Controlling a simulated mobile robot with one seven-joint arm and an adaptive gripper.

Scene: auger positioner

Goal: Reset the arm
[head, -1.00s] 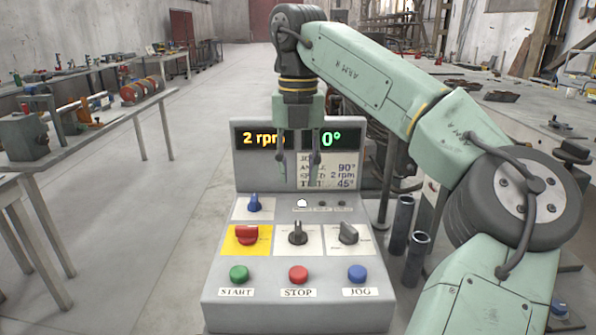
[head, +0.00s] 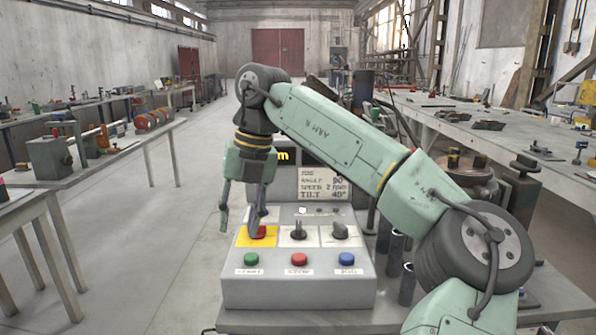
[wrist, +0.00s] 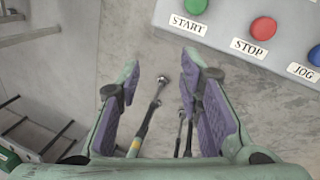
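My gripper (head: 238,222) hangs at the left side of the control box (head: 297,292) in the head view, fingers pointing down. In the wrist view my gripper (wrist: 178,82) is open, with nothing between its purple pads. The green START button (wrist: 195,5), red STOP button (wrist: 263,28) and blue JOG button (wrist: 315,56) lie beyond the fingers. One finger partly hides the red selector on its yellow plate (head: 272,237). Two dark knobs, the middle knob (head: 298,231) and the right knob (head: 340,231), sit beside it. The job card (head: 325,184) reads angle 90, speed 2 rpm, and a tilt value. My arm hides most of the display.
A workbench (head: 150,146) with machines runs along the left. Dark upright tubes (head: 407,284) stand just right of the box. A long bench (head: 540,152) with parts fills the right. The floor (head: 150,250) left of the box is open.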

